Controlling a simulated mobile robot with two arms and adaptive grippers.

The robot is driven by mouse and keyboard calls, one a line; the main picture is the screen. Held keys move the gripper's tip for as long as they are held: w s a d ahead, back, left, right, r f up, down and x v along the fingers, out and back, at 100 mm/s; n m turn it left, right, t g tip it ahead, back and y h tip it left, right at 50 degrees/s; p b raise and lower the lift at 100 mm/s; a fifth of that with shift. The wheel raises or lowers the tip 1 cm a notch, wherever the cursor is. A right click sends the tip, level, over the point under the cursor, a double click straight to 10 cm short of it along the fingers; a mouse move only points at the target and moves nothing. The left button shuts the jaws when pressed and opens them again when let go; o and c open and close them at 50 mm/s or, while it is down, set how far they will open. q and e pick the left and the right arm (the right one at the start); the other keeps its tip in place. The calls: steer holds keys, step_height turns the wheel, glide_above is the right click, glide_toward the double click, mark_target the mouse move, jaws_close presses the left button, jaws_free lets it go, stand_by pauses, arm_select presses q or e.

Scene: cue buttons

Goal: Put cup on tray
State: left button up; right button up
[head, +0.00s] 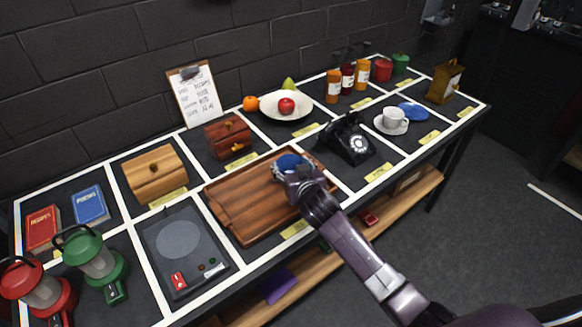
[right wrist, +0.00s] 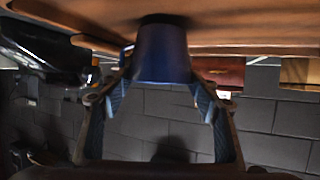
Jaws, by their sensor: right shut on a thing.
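The wooden tray (head: 232,207) lies in the front middle of the table, with a raised rim. The blue cup (head: 289,162) is at the tray's far right part, partly hidden by my right gripper (head: 291,172). In the right wrist view the blue cup (right wrist: 161,55) is between the two fingers of my right gripper (right wrist: 163,92), which is shut on it. The brown tray surface (right wrist: 240,25) fills the top of that view, right by the cup. I cannot tell whether the cup touches the tray. My left gripper is not in view.
A black telephone (head: 346,140) stands just right of the tray. A wooden chest (head: 229,137) and a fruit plate (head: 270,111) are behind it, a grey scale (head: 183,252) to its left. A white cup (head: 392,117) and blue saucer (head: 413,111) sit farther right. The tray's left part is bare.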

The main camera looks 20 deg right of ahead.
steer(key=shift+f, duration=0.35)
steer(key=shift+f, duration=0.15)
steer(key=o, duration=1.2)
steer(key=shift+o, duration=0.2)
steer(key=shift+r, duration=0.25)
steer(key=shift+s, duration=0.25)
steer(key=v, duration=1.1)
steer(key=shift+s+a+b, duration=0.1)
steer(key=shift+s+b, duration=0.15)
steer(key=shift+b, duration=0.05)
